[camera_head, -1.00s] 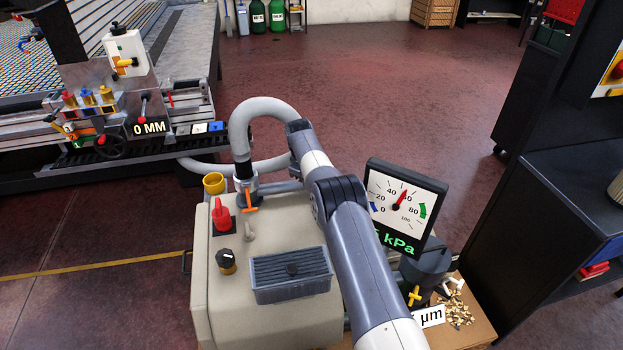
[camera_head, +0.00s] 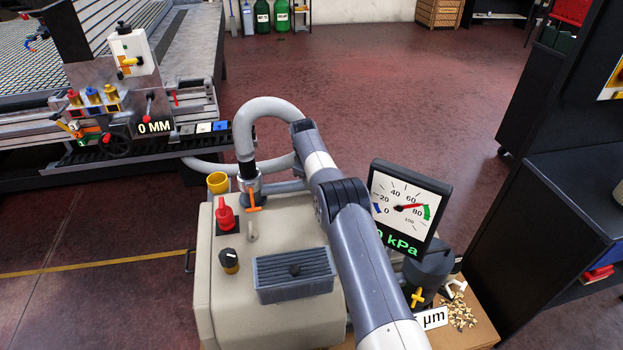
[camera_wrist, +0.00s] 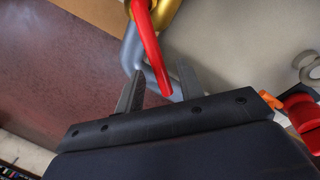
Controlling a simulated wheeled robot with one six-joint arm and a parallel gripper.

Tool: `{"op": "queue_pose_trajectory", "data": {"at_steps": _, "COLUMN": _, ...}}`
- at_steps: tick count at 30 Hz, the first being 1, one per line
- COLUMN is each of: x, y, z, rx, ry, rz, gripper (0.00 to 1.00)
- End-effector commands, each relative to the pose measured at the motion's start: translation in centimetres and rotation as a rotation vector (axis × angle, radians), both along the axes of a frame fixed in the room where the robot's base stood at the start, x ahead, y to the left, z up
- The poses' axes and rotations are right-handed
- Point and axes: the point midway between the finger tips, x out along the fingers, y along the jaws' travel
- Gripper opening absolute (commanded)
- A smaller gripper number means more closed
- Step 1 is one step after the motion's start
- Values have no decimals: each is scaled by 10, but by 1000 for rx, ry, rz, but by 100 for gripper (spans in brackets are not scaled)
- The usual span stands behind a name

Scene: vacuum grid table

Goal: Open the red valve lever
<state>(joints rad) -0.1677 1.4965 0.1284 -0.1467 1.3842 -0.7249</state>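The red valve lever (camera_wrist: 149,45) shows in the wrist view, sloping down from a brass fitting (camera_wrist: 168,12) at the top. My gripper (camera_wrist: 160,92) is open, with one dark finger on each side of the lever's lower end. The lever tip lies between the fingers in the picture; I cannot tell whether either finger touches it. In the head view my arm and the machine hide the gripper, and I cannot make out the lever there.
A beige machine (camera_head: 270,225) carries a red switch (camera_head: 226,217), a black knob (camera_head: 230,258) and an orange handle (camera_head: 254,203). The gauge (camera_head: 408,205) stands right of my arm. A grey hose (camera_head: 268,108) arches behind. A dark cabinet (camera_head: 545,215) is at the right.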

Motion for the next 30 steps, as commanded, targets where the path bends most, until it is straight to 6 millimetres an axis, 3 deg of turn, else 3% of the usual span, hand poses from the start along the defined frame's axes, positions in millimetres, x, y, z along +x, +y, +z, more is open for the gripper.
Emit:
{"op": "queue_pose_trajectory", "data": {"at_steps": 8, "x": -2, "y": 2, "z": 15, "rx": 0, "ry": 0, "rz": 0, "gripper": 36}}
{"op": "queue_pose_trajectory", "data": {"at_steps": 21, "x": -14, "y": 11, "z": 94, "rx": 0, "ry": -1, "rz": 0, "gripper": 36}}
{"op": "queue_pose_trajectory", "data": {"at_steps": 30, "x": -17, "y": 13, "z": 106, "rx": 0, "ry": 0, "rz": 0, "gripper": 36}}
